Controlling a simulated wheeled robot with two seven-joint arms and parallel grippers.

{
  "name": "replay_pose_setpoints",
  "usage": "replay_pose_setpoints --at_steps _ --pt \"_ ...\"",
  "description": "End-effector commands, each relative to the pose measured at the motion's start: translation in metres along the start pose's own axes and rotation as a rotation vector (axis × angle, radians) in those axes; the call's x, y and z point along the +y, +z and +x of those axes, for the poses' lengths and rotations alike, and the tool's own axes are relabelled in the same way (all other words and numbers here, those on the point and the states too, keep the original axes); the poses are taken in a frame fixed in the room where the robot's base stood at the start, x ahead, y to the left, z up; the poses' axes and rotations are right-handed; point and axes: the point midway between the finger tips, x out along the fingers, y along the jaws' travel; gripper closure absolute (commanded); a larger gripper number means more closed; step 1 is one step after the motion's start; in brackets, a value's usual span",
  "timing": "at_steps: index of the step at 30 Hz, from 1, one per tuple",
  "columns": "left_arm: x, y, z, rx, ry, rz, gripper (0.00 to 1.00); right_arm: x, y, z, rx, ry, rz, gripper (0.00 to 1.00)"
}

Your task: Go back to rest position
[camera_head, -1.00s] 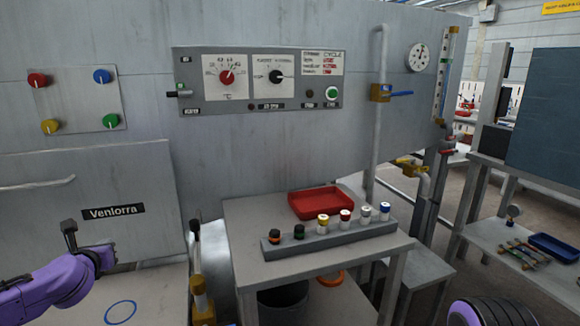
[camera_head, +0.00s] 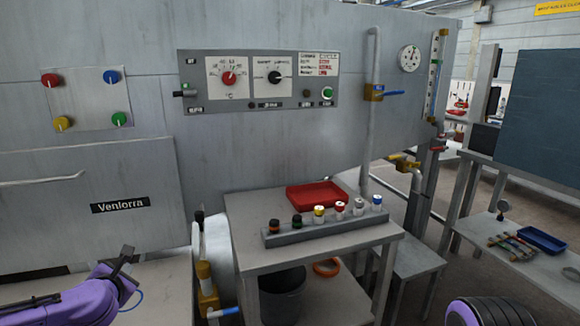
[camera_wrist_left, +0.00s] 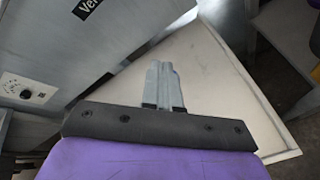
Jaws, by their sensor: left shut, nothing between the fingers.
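My left gripper (camera_head: 124,262) is at the lower left of the head view, in front of the grey machine (camera_head: 90,210) with the Venlorra label. In the left wrist view the gripper's fingers (camera_wrist_left: 163,85) are together with nothing between them, above a pale table top (camera_wrist_left: 215,75). My left arm is purple and comes in from the left edge. A purple and black part of mine shows at the bottom right of the head view. My right gripper is not seen.
A small table (camera_head: 240,225) stands in the middle with a red tray (camera_head: 315,207) and a grey rack (camera_head: 290,243) holding several capped cylinders. A bin (camera_head: 282,300) is below. A bench with a blue tray (camera_head: 541,240) is at the right. Pipes and valves stand between.

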Motion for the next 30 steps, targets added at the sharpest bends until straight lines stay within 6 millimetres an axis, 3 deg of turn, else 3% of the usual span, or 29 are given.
replay_pose_setpoints --at_steps 4,7,11,13,15,18,21,24,30 --pt "-0.064 -0.011 -0.018 0.036 -0.097 0.379 1.0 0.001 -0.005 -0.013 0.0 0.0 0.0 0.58" --pt "-0.115 -0.034 -0.039 0.057 -0.195 0.688 1.0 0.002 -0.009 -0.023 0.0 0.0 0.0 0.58" --pt "-0.186 -0.092 -0.093 0.063 -0.394 1.181 1.0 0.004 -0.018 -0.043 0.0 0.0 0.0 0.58" --pt "-0.214 -0.132 -0.134 0.045 -0.527 1.449 1.0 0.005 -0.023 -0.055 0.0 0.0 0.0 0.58" --pt "-0.23 -0.171 -0.178 0.018 -0.659 1.673 1.0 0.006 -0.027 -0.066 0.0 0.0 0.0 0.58" --pt "-0.237 -0.216 -0.233 -0.026 -0.826 1.889 1.0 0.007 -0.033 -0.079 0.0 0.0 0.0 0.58" --pt "-0.238 -0.242 -0.268 -0.067 -0.939 2.018 1.0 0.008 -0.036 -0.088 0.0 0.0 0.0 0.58" --pt "-0.244 -0.254 -0.284 -0.095 -0.992 2.061 1.0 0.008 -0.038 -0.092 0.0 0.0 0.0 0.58" --pt "-0.245 -0.256 -0.285 -0.093 -1.0 2.058 1.0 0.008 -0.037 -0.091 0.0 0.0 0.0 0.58"
